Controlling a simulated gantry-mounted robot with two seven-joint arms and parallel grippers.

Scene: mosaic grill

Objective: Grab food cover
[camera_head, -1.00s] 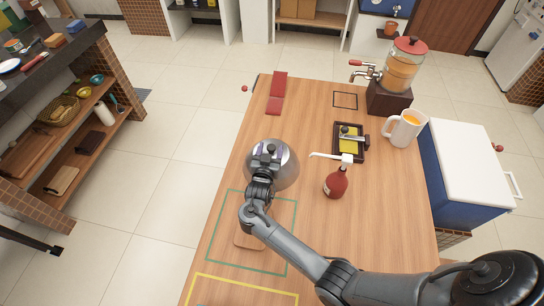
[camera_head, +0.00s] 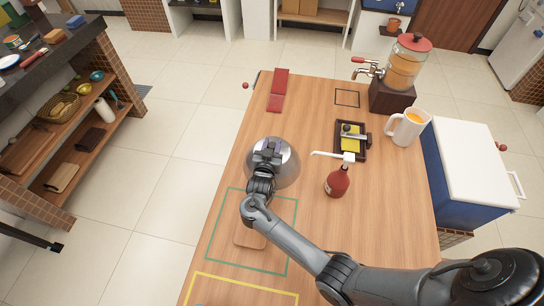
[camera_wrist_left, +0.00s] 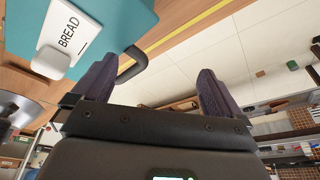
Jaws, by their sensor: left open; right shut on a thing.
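The food cover (camera_head: 287,171) is a shiny silver dome on the wooden table, just past the green outlined rectangle. My right gripper (camera_head: 267,151) is over the top of the dome and shut on it. The fingers hide the top of the cover and whatever handle it has. I cannot tell whether the rim is touching the table. My left gripper (camera_wrist_left: 155,80) shows in the left wrist view with its two dark fingers spread wide and nothing between them.
A wooden board (camera_head: 250,237) lies in the green outline, partly behind my right arm. A red pump bottle (camera_head: 337,183), black tray (camera_head: 350,152), mug (camera_head: 408,127) and drink dispenser (camera_head: 404,70) stand to the right.

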